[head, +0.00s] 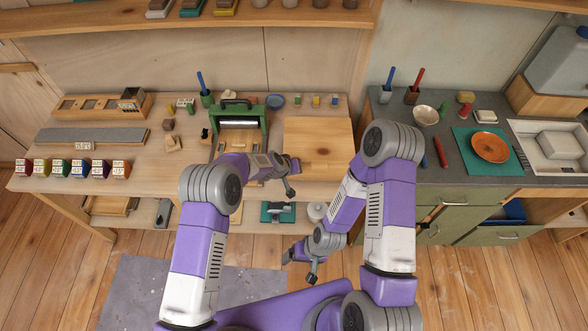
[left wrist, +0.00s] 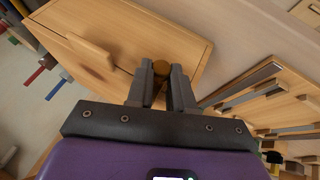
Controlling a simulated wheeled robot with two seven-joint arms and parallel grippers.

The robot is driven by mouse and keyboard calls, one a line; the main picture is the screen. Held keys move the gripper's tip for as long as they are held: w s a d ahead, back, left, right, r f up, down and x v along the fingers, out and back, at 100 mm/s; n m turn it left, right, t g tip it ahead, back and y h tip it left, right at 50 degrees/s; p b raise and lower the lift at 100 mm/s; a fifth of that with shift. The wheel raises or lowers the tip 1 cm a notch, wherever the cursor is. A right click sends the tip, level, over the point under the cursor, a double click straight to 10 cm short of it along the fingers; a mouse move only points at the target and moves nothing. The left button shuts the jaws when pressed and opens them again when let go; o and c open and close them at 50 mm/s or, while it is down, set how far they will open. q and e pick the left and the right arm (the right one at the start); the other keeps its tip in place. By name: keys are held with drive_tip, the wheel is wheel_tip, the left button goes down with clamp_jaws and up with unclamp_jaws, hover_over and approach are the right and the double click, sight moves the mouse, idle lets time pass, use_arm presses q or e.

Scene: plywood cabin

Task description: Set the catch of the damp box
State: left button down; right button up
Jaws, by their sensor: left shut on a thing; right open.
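The damp box appears to be the pale wooden box (head: 318,140) on the bench, right of the green-framed press. In the left wrist view its wooden face (left wrist: 125,35) carries a wooden bar (left wrist: 90,52) and a round brown knob (left wrist: 162,70). My left gripper (head: 297,165) is at the box's front left. In the left wrist view its fingers (left wrist: 162,85) are shut on the brown knob, partly hiding it. My right gripper (head: 287,256) is open and empty, low in front of the bench, apart from the box.
The green-framed press (head: 239,118) stands just left of the box. Small coloured pots (head: 316,100) stand behind it. Several coloured blocks (head: 72,168) line the bench's left front. A grey counter (head: 455,165) with a bowl (head: 425,116) and an orange plate (head: 490,147) lies to the right.

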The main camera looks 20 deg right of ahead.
use_arm(q)
drive_tip(key=c, duration=1)
unclamp_jaws()
drive_tip(key=v, duration=0.7)
drive_tip(key=shift+r+b, duration=0.25)
drive_tip(key=shift+b, duration=0.05)
drive_tip(key=shift+s+a, duration=0.1)
